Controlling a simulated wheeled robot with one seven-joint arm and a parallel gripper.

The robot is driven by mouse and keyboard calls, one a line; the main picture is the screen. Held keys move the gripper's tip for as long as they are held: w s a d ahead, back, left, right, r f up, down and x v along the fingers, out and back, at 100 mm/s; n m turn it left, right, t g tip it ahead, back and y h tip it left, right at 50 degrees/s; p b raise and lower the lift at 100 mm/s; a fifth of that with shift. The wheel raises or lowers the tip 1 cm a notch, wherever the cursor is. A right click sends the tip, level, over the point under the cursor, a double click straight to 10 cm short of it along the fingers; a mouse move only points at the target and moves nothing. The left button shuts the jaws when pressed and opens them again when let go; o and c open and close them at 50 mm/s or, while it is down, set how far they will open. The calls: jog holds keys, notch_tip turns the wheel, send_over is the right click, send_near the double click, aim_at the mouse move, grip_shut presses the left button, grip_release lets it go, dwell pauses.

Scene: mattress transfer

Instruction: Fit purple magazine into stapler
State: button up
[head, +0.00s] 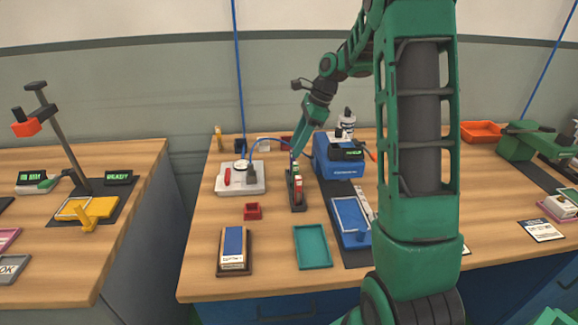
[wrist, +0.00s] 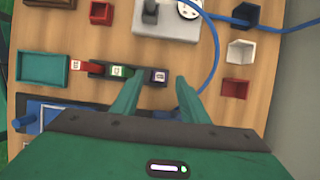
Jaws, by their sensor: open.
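A dark narrow rack (wrist: 98,70) holds a row of small labelled blocks, red (wrist: 78,65), green (wrist: 118,71) and purple. The purple magazine (wrist: 159,76) is at the right end of the row in the wrist view. My gripper (wrist: 158,84) is open, with one green finger on each side of the purple magazine in that view. I cannot tell whether they touch it. In the head view my gripper (head: 296,160) is over the far end of the rack (head: 297,196). A blue machine (head: 337,168) with a green display, perhaps the stapler, stands right of it.
A white device (head: 241,178) with a blue cable stands left of the rack. A small red box (head: 252,211), a teal tray (head: 312,246) and a blue-topped block (head: 234,247) lie nearer. A blue plate (head: 350,218) lies in front of the blue machine.

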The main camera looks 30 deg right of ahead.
jog(key=shift+d+x, duration=0.15)
jog(key=shift+x, duration=1.3)
jog(key=shift+d+x, duration=0.15)
jog(key=shift+x, duration=1.3)
jog(key=shift+f, duration=0.15)
jog(key=shift+c, duration=0.3)
grip_shut()
